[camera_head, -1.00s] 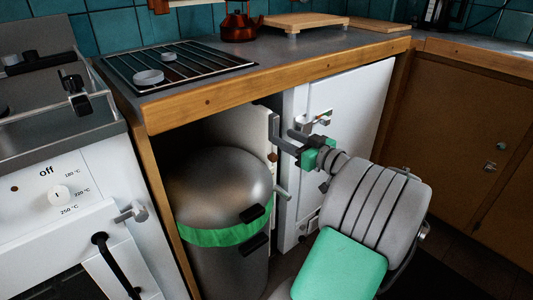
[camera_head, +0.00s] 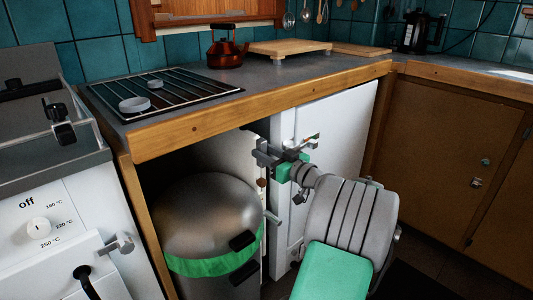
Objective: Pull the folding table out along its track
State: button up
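A pale upright panel (camera_head: 240,152) stands under the counter, between the metal bin and the white cabinet. I cannot tell whether it is the folding table, and no track is clearly visible. My gripper (camera_head: 264,154) is at the panel's front edge, below the counter's wooden edge, with its grey fingers pointing left. The fingers overlap the edge in the picture. I cannot tell whether they touch it or hold anything.
A metal bin (camera_head: 205,215) with a green band fills the space left of the panel. A white cabinet (camera_head: 335,118) with a latch stands to the right. The wooden counter edge (camera_head: 200,128) runs above my gripper. A white oven (camera_head: 45,235) is at left.

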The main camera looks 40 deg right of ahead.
grip_shut()
jog(key=shift+d, duration=0.1)
dwell(1.0)
